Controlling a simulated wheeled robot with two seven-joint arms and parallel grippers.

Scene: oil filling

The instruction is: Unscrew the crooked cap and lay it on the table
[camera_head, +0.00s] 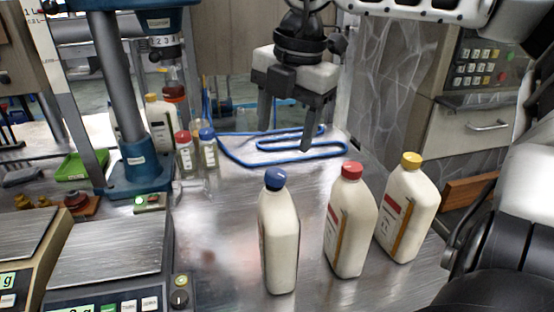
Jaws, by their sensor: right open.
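Three cream bottles stand upright on the metal table (225,215). The left bottle (279,245) has a blue cap (275,180) that looks tilted on its neck. The middle bottle (349,225) has a red cap (352,171), and the right bottle (407,212) has a yellow cap (411,159); both look about straight. My right gripper (286,138) is open and empty, fingers pointing down, above and behind the blue-capped bottle in the picture and apart from all caps. My left gripper is not in view.
Scales (112,245) stand at the left front. A blue press stand (140,175) and small capped bottles (207,150) are at the back left. A blue hose (250,158) lies behind the bottles. Bare table lies left of the blue-capped bottle.

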